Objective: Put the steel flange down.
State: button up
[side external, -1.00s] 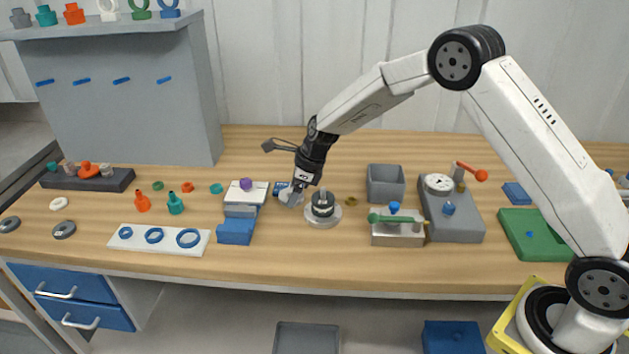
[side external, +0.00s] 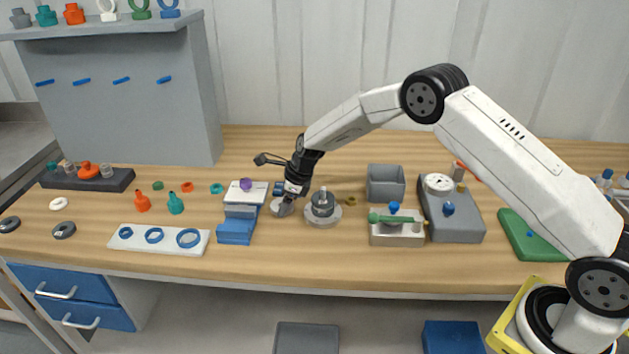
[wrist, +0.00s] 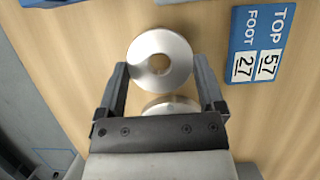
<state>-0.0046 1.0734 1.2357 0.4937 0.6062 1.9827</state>
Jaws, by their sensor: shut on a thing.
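The steel flange (wrist: 175,43) is a shiny round disc with a centre hole. In the wrist view it sits between the two fingers of my gripper (wrist: 162,75), which is shut on it. A second pale round edge (wrist: 168,104) shows nearer my gripper's body, partly hidden; I cannot tell if it belongs to the flange. In the side view the flange (side external: 279,209) is low at the wooden bench, under my gripper (side external: 284,204), left of the round fixture. I cannot tell whether it touches the bench.
A blue label plate (wrist: 256,45) reads TOP 57, FOOT 27. Blue and grey stepped blocks (side external: 237,225) stand left. A grey bin (side external: 386,184) is further right.

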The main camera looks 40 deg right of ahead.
jog(key=shift+f, duration=1.05)
jog(key=shift+f, duration=0.1)
jog(key=o, duration=1.2)
jog(key=shift+v, duration=6.1)
